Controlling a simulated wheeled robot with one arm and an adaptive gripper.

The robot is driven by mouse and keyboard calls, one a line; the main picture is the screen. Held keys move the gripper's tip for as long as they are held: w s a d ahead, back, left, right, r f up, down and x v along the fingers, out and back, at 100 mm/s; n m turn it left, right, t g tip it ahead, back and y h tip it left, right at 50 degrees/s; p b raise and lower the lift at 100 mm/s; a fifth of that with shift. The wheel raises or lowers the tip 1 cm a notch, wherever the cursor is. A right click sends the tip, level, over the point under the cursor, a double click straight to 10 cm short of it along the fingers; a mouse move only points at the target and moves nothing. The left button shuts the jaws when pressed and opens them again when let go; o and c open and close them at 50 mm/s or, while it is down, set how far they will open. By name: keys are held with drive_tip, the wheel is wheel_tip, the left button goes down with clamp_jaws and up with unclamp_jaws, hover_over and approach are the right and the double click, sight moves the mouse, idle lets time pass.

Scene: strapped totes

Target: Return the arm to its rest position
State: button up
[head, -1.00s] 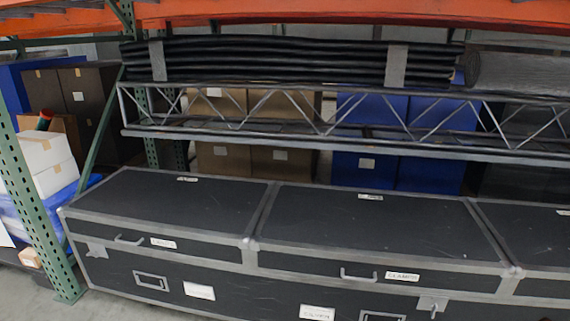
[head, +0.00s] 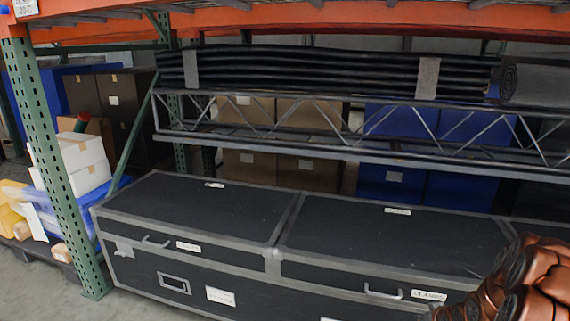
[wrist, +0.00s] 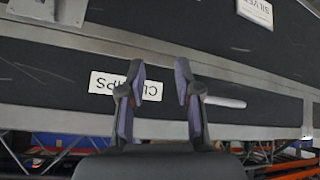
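My gripper (wrist: 160,68) shows in the wrist view with its two fingers apart and nothing between them. It is in front of a black case with grey metal edging, which appears upside down there. A white label (wrist: 103,83) on the case lies partly behind the left finger, and a pale handle (wrist: 225,102) is right of the right finger. In the head view my copper-coloured arm shows at the lower right, covering part of a case. The gripper itself is not visible in the head view.
Black cases (head: 200,206) stand in a row under a metal truss (head: 300,138) bearing black rolled material (head: 310,72). A green rack post (head: 50,165) stands left, with white boxes (head: 80,160) behind it. Bare floor (head: 35,290) shows at the lower left.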

drive_tip(key=s+a+r+g, duration=0.3)
drive_tip(key=s+a+r, duration=0.2)
drive_tip(key=a+r, duration=0.2)
drive_tip(key=s+a+r+g, duration=0.3)
drive_tip(key=s+a+r, duration=0.35)
drive_tip(key=s, duration=0.45)
drive_tip(key=s+a+r+m+g+y, duration=0.1)
drive_tip(key=s+a+r+g, duration=0.1)
drive_tip(key=s+a+r, duration=0.65)
drive_tip(key=s+a+r+g, duration=0.25)
drive_tip(key=s+a, duration=0.35)
drive_tip(key=s, duration=0.7)
wheel_tip(320, 180, up, 21)
drive_tip(key=p, duration=2.1)
drive_tip(key=shift+s+d+r, duration=0.15)
drive_tip(key=shift+s, duration=0.3)
drive_tip(key=shift+o, duration=0.4)
